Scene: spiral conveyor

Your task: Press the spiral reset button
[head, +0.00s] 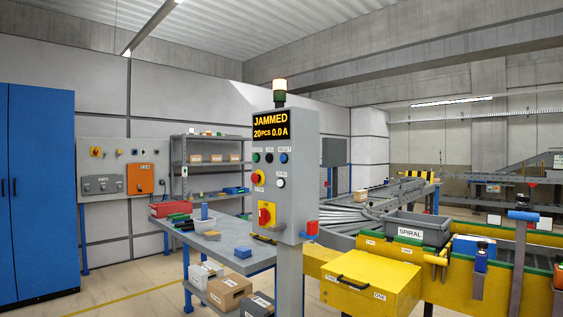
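A grey control post (302,190) stands upright near the middle of the head view. Its display (270,126) reads "JAMMED 20PCS 0.0A". The small label over the blue button seems to read "RESET". My gripper is not in view.
A grey workbench (225,248) with boxes below stands left of the post. Right are a yellow "ONE" box (375,285), a grey "SPIRAL" bin (417,229) and conveyors (345,216). A blue cabinet (38,190) stands far left. Floor is clear at front left.

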